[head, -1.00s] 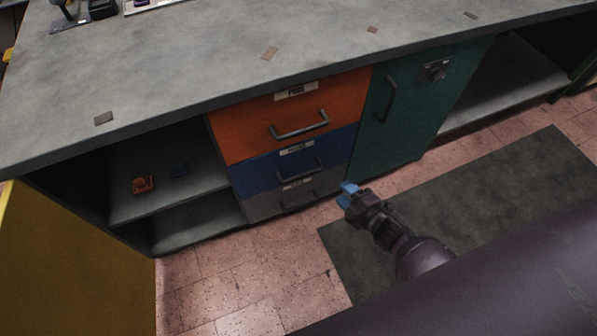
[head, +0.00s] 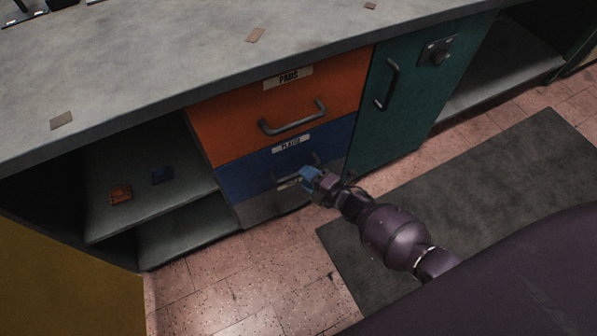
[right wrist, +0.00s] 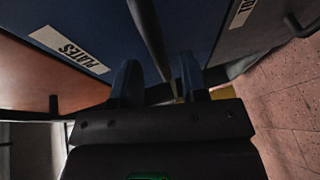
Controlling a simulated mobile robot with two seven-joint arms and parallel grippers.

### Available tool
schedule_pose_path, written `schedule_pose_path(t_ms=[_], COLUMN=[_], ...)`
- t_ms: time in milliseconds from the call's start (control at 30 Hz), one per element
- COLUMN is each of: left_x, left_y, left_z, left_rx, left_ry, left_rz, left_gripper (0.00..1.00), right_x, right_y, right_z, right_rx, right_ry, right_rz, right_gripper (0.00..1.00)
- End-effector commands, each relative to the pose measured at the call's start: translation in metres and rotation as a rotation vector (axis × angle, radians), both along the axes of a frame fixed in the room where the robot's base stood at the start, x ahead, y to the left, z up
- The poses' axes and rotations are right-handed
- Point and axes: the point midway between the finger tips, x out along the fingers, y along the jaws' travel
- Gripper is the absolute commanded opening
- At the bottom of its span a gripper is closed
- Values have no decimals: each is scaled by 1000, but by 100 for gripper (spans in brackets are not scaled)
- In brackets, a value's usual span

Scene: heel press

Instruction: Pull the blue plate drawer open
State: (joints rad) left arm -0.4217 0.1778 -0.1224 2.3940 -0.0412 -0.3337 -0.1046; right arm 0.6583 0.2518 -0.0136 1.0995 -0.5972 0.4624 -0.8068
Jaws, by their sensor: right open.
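The blue drawer (head: 245,175) is shut, between the orange drawer above and a grey drawer below. Its label (head: 291,144) reads as plates, and the label also shows in the right wrist view (right wrist: 69,49). My right gripper (head: 309,175) is open at the blue drawer's handle and hides part of it in the head view. In the right wrist view the dark handle bar (right wrist: 149,38) runs lengthwise between the two open fingers (right wrist: 159,82). I cannot tell whether either finger touches it. My left gripper is not in view.
The orange drawer (head: 235,119) has its own handle just above. A teal door (head: 415,95) stands to the right. An open shelf (head: 150,205) at left holds an orange piece (head: 120,194) and a blue piece (head: 161,175). A dark mat (head: 480,190) lies on the clear floor.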

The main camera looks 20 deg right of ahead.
Motion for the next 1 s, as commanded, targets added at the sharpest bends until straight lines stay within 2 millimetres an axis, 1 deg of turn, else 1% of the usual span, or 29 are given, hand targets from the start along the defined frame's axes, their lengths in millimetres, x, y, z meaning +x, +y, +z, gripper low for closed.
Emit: schedule_pose_path(t_ms=[67, 200, 300, 633, 667, 900, 933, 1000], left_x=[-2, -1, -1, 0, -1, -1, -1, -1], left_y=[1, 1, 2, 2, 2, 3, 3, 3], left_z=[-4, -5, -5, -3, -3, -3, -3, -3], left_rx=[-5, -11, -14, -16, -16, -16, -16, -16], left_ry=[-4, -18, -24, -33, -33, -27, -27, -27], left_rz=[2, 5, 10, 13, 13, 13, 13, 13], left_gripper=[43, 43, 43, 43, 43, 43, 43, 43], right_x=[8, 20, 25, 28, 28, 28, 28, 28], right_y=[5, 10, 12, 13, 13, 13, 13, 13], right_z=[-6, -7, -7, -6, -6, -6, -6, -6], right_rx=[2, 2, 1, 1, 1, 2, 2, 2], right_ry=[4, 3, 2, 0, 0, 0, 0, 0], right_rz=[1, 0, 0, 0, 0, 0, 0, 0], right_gripper=[40, 40, 40, 40, 39, 2, 0, 0])
